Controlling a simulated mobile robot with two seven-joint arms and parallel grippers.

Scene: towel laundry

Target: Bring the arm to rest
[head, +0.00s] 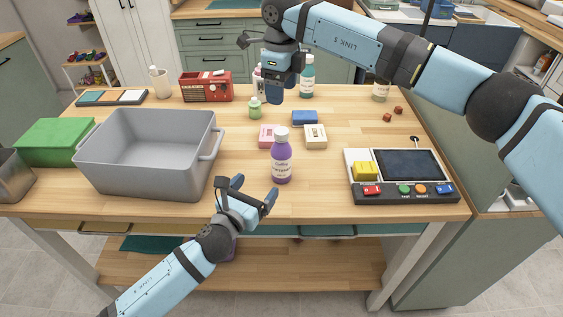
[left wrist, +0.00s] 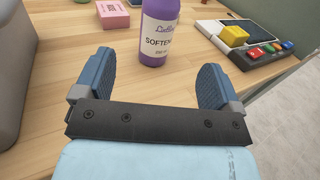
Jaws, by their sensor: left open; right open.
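My left gripper (head: 254,192) is open and empty near the front edge of the wooden table (head: 330,208). Its two blue fingers are spread in the left wrist view (left wrist: 155,82). A purple softener bottle (head: 281,162) stands upright just beyond the fingers, apart from them; it also shows in the left wrist view (left wrist: 157,35). My right arm reaches in from the right, high over the back of the table. My right gripper (head: 275,92) points down and is open; it partly hides the bottles behind it.
A grey bin (head: 150,165) and green box (head: 55,141) stand left. A panel with buttons (head: 405,192) lies right.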

